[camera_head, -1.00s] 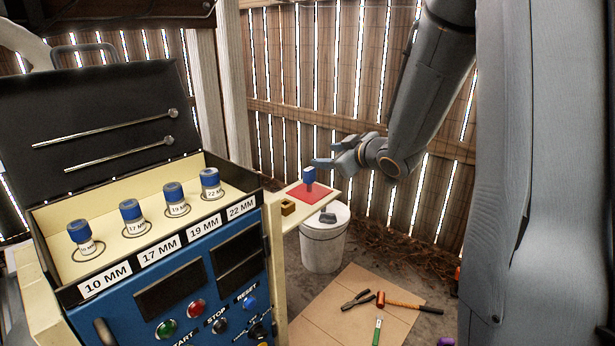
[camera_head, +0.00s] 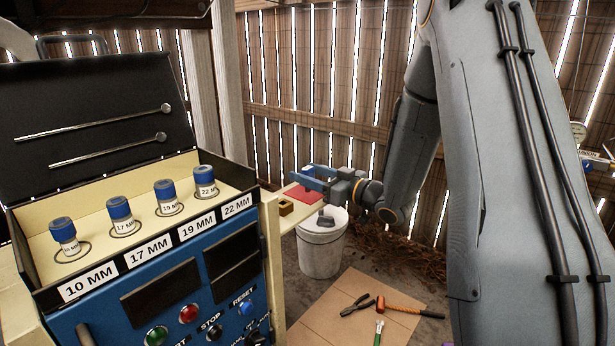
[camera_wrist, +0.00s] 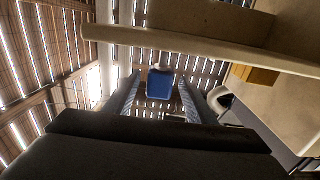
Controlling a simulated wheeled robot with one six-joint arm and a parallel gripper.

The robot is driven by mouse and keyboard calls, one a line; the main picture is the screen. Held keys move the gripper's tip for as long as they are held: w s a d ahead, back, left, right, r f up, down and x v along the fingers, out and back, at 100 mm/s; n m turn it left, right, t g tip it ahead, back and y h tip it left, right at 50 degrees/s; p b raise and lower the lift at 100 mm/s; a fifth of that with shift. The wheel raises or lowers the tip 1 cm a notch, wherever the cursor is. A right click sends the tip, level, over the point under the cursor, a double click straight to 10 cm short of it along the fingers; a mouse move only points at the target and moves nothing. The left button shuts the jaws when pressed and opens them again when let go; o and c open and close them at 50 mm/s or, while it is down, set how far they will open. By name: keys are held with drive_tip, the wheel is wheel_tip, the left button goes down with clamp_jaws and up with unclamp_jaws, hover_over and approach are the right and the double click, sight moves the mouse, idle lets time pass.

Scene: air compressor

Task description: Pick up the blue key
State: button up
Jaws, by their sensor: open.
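The blue key (camera_wrist: 160,84) shows in the wrist view between the two fingers of my gripper (camera_wrist: 160,80), near their tips, with a gap on each side. In the head view my gripper (camera_head: 303,175) is at the red pad (camera_head: 299,194) on the small shelf, with its fingers pointing left. It is open and holds nothing. The fingers largely hide the key in the head view, so I cannot tell how deep it lies between them.
A brass block (camera_head: 286,207) sits near the shelf's front edge. A white bucket (camera_head: 320,250) with a dark object on its lid stands below. At left is the blue control box (camera_head: 200,290) with several labelled blue-topped sockets. Tools lie on a floor board (camera_head: 345,310).

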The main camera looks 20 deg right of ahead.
drive_tip(key=x, duration=0.4)
drive_tip(key=shift+r, duration=0.1)
drive_tip(key=c, duration=1.2)
drive_tip(key=shift+o, duration=0.2)
wheel_tip(320, 180, up, 10)
